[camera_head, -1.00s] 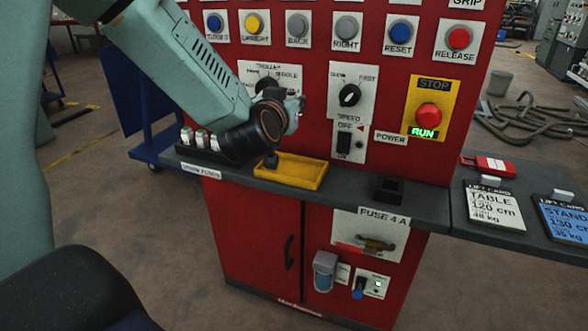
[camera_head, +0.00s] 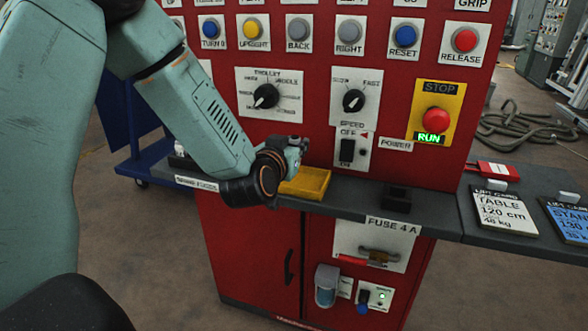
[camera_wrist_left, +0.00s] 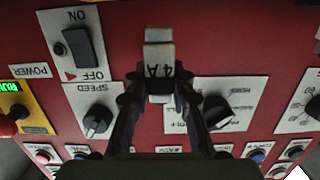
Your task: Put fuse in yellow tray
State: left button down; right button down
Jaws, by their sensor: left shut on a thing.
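My left gripper (camera_head: 297,150) is low in front of the red cabinet, just above the back of the yellow tray (camera_head: 312,186). The wrist view shows its two dark fingers (camera_wrist_left: 158,95) shut on a white fuse (camera_wrist_left: 159,55) with a grey band marked 4 A. In the head view the fuse is too small and covered to make out. The yellow tray lies on the grey shelf, its left part hidden behind my left wrist. My right gripper is not in view.
The grey shelf (camera_head: 345,197) carries a dark block (camera_head: 396,199) right of the tray. The spare-fuse rack at left is mostly hidden by my arm. Knobs (camera_head: 353,101) and a power switch (camera_head: 347,150) stick out behind the gripper. Lift cards (camera_head: 505,210) lie at right.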

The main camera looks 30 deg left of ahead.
pick_arm(q)
jog(key=shift+s+a+f, duration=0.1)
jog(key=shift+s+f, duration=0.05)
jog(key=shift+f, duration=0.45)
notch_tip(320, 180, down, 2)
jog(key=shift+f+b, duration=0.25)
jog(key=shift+b, duration=0.55)
jog(key=shift+f, duration=0.2)
jog(key=shift+w, duration=0.2)
jog(key=shift+s+r, duration=0.1)
jog(key=shift+s, duration=0.1)
jog(key=c, duration=1.2)
grip_release()
jog(key=shift+f, duration=0.2)
jog(key=shift+o, duration=0.2)
jog(key=shift+r, duration=0.1)
